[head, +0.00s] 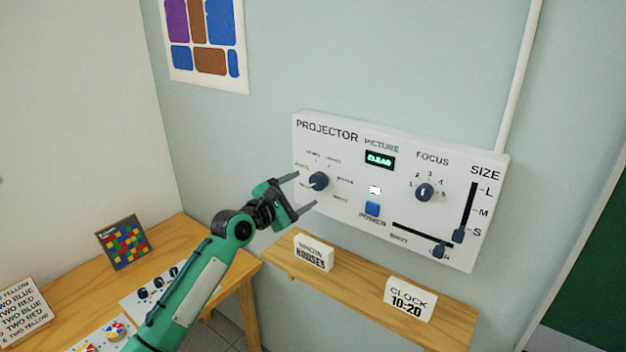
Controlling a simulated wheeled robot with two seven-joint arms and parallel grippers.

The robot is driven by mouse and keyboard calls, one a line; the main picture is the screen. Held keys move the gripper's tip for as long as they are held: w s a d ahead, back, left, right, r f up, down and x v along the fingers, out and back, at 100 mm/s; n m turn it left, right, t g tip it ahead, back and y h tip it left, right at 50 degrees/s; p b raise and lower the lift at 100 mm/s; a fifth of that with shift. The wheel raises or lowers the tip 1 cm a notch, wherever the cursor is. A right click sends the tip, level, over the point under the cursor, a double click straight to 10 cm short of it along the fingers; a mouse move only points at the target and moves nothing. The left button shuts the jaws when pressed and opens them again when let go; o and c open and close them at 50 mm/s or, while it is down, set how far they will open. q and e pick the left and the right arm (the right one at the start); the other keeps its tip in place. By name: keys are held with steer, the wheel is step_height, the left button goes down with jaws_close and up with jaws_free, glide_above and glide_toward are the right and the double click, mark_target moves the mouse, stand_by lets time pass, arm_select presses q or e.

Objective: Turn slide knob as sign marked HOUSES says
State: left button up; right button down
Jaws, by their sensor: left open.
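The white projector panel (345,215) hangs on the wall. Its dark round knob (318,181) at the left has small labels around it, too blurred to read surely; this appears to be the slide knob. My left gripper (306,190) is open in front of the panel's left edge. Its two fingertips point at the knob, one above and one below it in the picture; I cannot tell whether they touch it. A white sign (313,253) on the shelf reads HOUSES under a smaller, unclear line. My right gripper is not in view.
The panel also has a focus knob (424,192), a blue power button (372,208), a size slider (459,234), a lower slider (440,250) and a green display (380,160). A clock sign (409,299) stands on the wooden shelf (365,292). A table (190,235) is at left.

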mark_target(315, 183)
arm_select(q)
steer(key=shift+p+x, duration=0.45)
steer(key=shift+x, duration=2.05)
steer(key=c, duration=1)
